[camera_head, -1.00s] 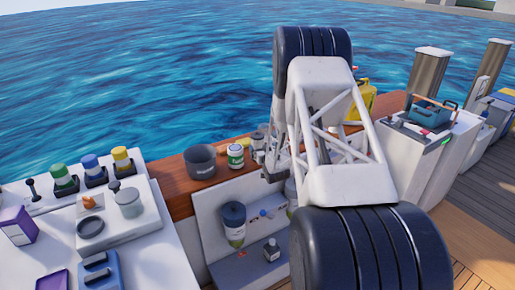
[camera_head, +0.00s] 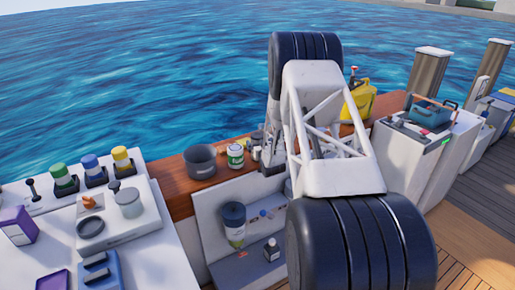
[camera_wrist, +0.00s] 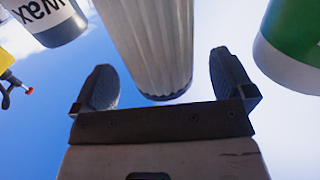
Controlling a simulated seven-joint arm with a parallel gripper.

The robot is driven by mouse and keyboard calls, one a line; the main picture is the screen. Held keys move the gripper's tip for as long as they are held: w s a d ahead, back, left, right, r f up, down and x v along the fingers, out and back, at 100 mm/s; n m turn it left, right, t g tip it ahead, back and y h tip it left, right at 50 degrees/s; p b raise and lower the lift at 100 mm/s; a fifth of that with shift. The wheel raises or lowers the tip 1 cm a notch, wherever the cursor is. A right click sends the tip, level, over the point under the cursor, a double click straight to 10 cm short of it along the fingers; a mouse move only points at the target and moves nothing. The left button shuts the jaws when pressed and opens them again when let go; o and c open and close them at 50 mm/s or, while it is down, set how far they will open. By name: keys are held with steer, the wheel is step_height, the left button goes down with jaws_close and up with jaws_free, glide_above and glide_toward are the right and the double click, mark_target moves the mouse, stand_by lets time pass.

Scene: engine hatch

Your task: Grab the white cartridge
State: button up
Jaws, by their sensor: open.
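A pale, ribbed cylinder, which looks like the white cartridge (camera_wrist: 150,40), fills the upper middle of the wrist view. My gripper (camera_wrist: 163,80) is open, with one dark finger on each side of the cylinder's near end. Gaps show between the cylinder and both fingers, so neither visibly touches it. In the head view my arm covers much of the ledge, and I cannot clearly make out the cartridge or the fingers there.
A can with black lettering (camera_wrist: 45,18) stands left of the gripper and a green and white can (camera_wrist: 295,45) right of it. On the wooden ledge are a grey pot (camera_head: 200,162) and a white-green jar (camera_head: 235,156). A yellow can (camera_head: 358,100) stands behind my arm.

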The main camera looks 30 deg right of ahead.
mark_target(257, 135)
steer(key=shift+x, duration=1.5)
steer(key=c, duration=1)
steer(key=shift+c, duration=0.2)
steer(key=shift+r, duration=0.15)
steer(key=shift+r, duration=0.8)
steer(key=shift+s+r, duration=0.1)
steer(key=shift+r, duration=0.85)
steer(key=a+r+v, duration=0.1)
steer(key=a+v, duration=0.1)
steer(key=v, duration=1.3)
steer(key=shift+a+r, duration=0.2)
steer(key=shift+a, duration=0.25)
